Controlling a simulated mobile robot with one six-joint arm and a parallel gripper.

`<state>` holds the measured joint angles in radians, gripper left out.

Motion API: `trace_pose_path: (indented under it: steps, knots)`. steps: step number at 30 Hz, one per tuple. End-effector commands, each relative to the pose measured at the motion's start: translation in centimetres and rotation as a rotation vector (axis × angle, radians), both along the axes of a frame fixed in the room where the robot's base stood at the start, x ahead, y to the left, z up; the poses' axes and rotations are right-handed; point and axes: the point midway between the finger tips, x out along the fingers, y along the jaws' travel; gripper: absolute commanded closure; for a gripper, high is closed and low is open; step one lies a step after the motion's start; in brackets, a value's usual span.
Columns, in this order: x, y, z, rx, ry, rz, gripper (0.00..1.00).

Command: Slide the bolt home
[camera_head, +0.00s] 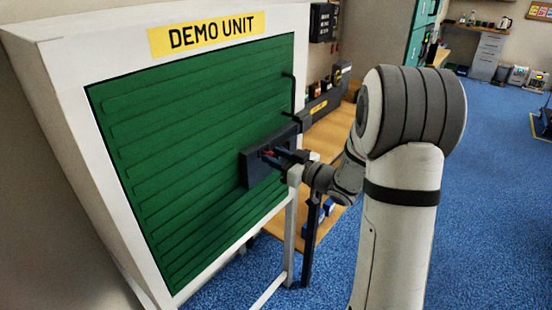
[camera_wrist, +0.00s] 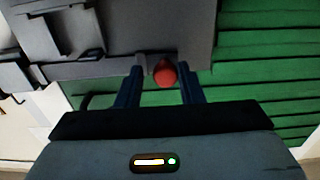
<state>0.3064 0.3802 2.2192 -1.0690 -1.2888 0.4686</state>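The bolt's red knob (camera_wrist: 165,73) shows in the wrist view in front of a dark grey plate (camera_wrist: 175,25). In the head view the plate (camera_head: 254,171) is fixed low at the right side of the green shutter (camera_head: 190,130), and a bit of the red knob (camera_head: 267,153) shows. My gripper (camera_wrist: 162,76) has its two fingers on either side of the knob. A gap shows on the knob's left; the right finger is close to it, and contact is unclear. The bolt's bar is mostly hidden. Dark stepped blocks (camera_wrist: 62,38) lie left of the plate in the wrist view.
The white frame carries a yellow "DEMO UNIT" sign (camera_head: 207,34). A black handle (camera_head: 290,92) is at the shutter's right edge. Behind my arm is a wooden bench (camera_head: 325,135) with small items. Blue floor (camera_head: 490,200) is open to the right.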

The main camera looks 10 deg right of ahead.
Motion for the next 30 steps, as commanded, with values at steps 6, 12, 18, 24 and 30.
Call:
trace_pose_path:
  steps: [6,12,18,24,30]
  knots:
    - [0.0,0.2,0.1,0.001,-0.001,0.002,0.55]
    - [-0.1,0.3,0.0,0.001,-0.001,0.006,0.55]
    - [-1.5,-1.1,-0.1,0.0,-0.001,0.002,0.55]
    - [-4.2,-3.3,-0.1,0.0,-0.001,0.001,0.55]
    - [-5.7,-4.6,0.0,0.0,-0.001,0.003,0.55]
